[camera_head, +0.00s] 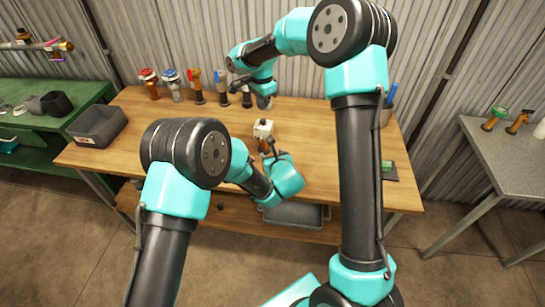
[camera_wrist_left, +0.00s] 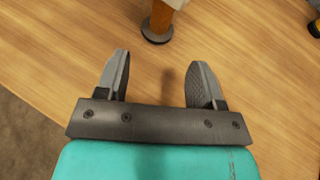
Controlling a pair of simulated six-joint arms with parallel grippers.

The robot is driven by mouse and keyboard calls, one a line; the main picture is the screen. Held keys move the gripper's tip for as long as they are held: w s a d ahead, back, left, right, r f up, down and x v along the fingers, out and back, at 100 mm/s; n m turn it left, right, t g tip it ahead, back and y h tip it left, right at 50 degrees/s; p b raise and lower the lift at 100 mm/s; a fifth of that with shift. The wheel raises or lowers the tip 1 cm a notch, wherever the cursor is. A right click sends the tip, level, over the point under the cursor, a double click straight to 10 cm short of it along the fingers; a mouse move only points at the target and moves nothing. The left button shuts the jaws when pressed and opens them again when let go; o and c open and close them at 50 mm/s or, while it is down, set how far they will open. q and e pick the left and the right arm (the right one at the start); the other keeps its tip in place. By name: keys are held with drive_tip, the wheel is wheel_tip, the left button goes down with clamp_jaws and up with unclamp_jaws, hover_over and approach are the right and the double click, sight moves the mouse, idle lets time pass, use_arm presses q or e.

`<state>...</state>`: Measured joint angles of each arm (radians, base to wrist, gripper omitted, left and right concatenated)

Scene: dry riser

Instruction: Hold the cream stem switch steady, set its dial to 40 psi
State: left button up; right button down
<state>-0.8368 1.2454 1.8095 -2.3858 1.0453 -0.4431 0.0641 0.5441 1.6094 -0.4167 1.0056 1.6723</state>
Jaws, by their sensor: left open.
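The cream stem switch (camera_head: 263,128) stands upright near the middle of the wooden table, its pale head on top. The dial's reading is too small to tell. My left gripper (camera_wrist_left: 159,66) is open and empty, short of the stem and not touching it. My right gripper (camera_head: 264,102) hangs behind the switch, apart from it; its jaws are too small to read.
Several valves on stems, including a red-topped one (camera_head: 149,80) and a blue-topped one (camera_head: 171,82), line the table's back left. A grey bin (camera_head: 97,124) sits at the left end. A green item (camera_head: 387,165) lies at the right. Bare tabletop surrounds the switch.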

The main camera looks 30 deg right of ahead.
sight(265, 146)
use_arm(q)
drive_tip(key=shift+d, duration=0.1)
idle(0.3)
drive_tip(key=x, duration=1.2)
drive_tip(key=shift+c, duration=0.2)
clamp_jaws()
idle(0.5)
